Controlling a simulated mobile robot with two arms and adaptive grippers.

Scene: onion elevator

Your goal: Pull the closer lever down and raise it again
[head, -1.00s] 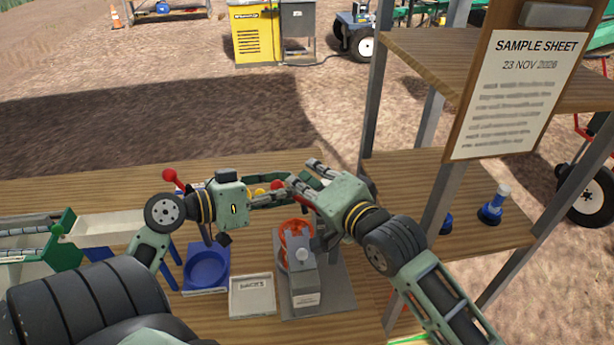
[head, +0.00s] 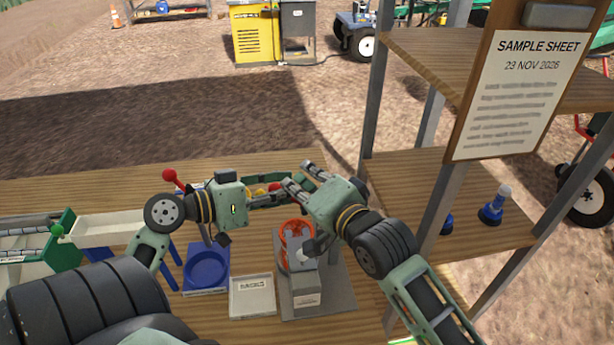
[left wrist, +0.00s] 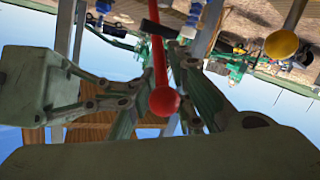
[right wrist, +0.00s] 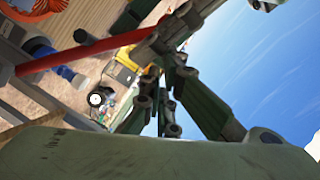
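A red lever with a round red knob (left wrist: 164,101) runs between the fingers of my left gripper in the left wrist view. A yellow-knobbed lever (left wrist: 281,44) stands beside it, outside the fingers. In the head view small red (head: 276,187) and yellow (head: 262,191) knobs show behind my left gripper (head: 286,198). Its fingers look apart around the red rod; contact is unclear. My right gripper (head: 300,183) has its two fingers apart, close to the left fingertips. In the right wrist view a red rod (right wrist: 90,48) passes behind its fingers. The lever bases are mostly hidden.
A grey device with an orange wheel (head: 291,231) stands below the grippers on the wooden table. A blue dish (head: 206,268) and a white tray (head: 252,296) lie left of it. Another red knob (head: 169,175) is further left. A shelf post (head: 377,90) rises behind the right arm.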

